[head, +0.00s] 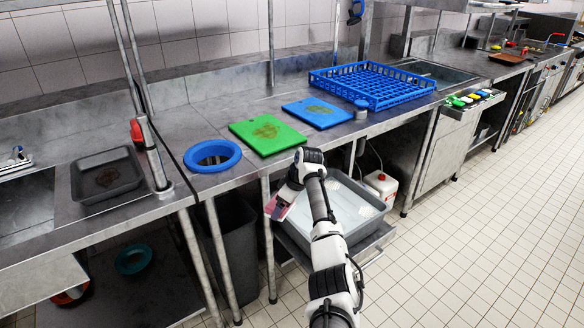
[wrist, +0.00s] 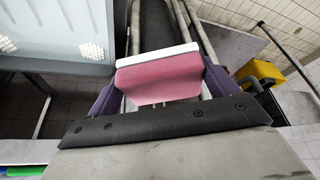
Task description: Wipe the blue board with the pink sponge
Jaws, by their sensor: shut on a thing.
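The blue board (head: 331,118) lies flat on the steel counter, with a brownish smear on its middle. My gripper (head: 284,198) is shut on the pink sponge (head: 276,209), below and in front of the counter edge, well apart from the blue board. In the wrist view the pink sponge (wrist: 160,80), with a white layer along its far side, sits between the two fingers of my gripper (wrist: 160,88). The blue board is not clearly seen there.
A green board (head: 247,134), also smeared, lies left of the blue board. A blue rack (head: 372,84) stands behind it to the right. A blue ring (head: 212,146) and a grey tray (head: 84,189) are farther left. A grey tub (head: 352,236) is below the counter.

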